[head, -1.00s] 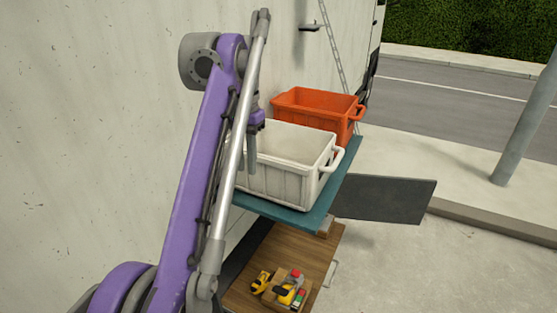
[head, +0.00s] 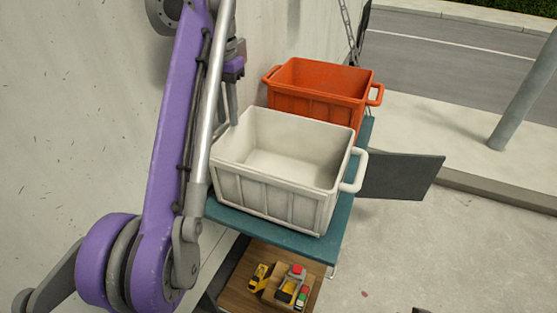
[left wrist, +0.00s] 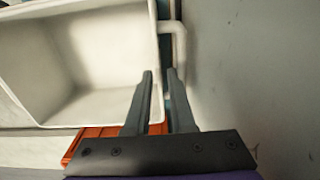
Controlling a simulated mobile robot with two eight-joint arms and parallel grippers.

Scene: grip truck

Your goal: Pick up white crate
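The white crate (head: 268,190) is empty and upright on a teal shelf (head: 270,232), with one handle showing on its right side. In the left wrist view the crate (left wrist: 80,60) fills the upper left, and its other handle (left wrist: 181,45) shows beside the wall. My left gripper (head: 229,108) points down at the crate's left end, partly hidden by my arm. In the left wrist view its fingers (left wrist: 159,78) are apart and empty, over the crate's rim near that handle. I cannot tell whether they touch the crate. My right gripper is not in view.
An orange crate (head: 320,88) stands just behind the white one. A pale wall (head: 80,120) is close on the left. A dark panel (head: 402,177) juts out at right; open pavement lies beyond.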

